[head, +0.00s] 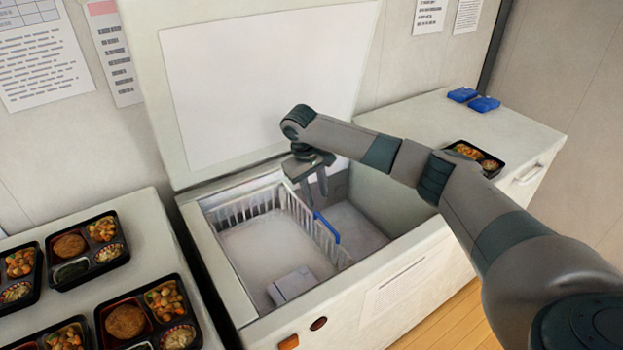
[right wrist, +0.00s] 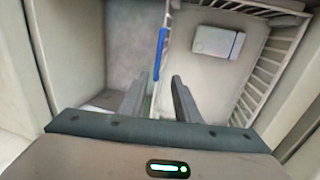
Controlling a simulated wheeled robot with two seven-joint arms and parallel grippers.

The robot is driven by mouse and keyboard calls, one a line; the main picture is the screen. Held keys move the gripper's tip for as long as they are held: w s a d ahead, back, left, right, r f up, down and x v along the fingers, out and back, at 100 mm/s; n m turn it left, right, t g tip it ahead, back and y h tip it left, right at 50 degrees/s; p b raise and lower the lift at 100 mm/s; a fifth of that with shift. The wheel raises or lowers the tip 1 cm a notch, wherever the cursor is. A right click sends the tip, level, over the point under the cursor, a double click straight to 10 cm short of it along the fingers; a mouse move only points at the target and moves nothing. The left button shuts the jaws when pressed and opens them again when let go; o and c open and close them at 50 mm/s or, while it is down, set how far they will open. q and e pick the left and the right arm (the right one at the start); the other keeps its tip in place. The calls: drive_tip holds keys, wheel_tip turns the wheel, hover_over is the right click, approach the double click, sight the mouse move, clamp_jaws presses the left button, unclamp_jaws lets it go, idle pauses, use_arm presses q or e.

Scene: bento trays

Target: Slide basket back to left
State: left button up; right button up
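The white wire basket (head: 270,200) sits in the left part of the open chest freezer, with a blue handle (head: 327,228) on its right side wall. The basket (right wrist: 262,72) and blue handle (right wrist: 160,55) also show in the right wrist view. My right gripper (head: 314,203) points down into the freezer above that side wall, close to the handle. Its fingers (right wrist: 160,88) are apart, with nothing seen held between them; the handle lies beyond the tips. My left gripper is not in view.
A small white box (head: 292,284) lies in the basket. The freezer's right part (head: 352,230) looks empty. The raised lid (head: 265,80) stands behind. Bento trays (head: 150,318) cover the left counter; another bento (head: 474,157) and blue packs (head: 484,104) lie on the right.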

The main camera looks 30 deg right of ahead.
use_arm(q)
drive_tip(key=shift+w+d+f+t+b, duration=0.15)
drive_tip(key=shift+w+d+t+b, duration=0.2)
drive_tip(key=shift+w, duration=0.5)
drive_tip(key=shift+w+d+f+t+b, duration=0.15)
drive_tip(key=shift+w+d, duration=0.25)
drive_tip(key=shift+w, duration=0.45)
use_arm(e)
wheel_tip(320, 180, up, 7)
drive_tip(key=a, duration=0.1)
drive_tip(key=shift+a, duration=0.25)
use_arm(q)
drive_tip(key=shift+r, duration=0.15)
use_arm(e)
drive_tip(key=shift+r, duration=0.15)
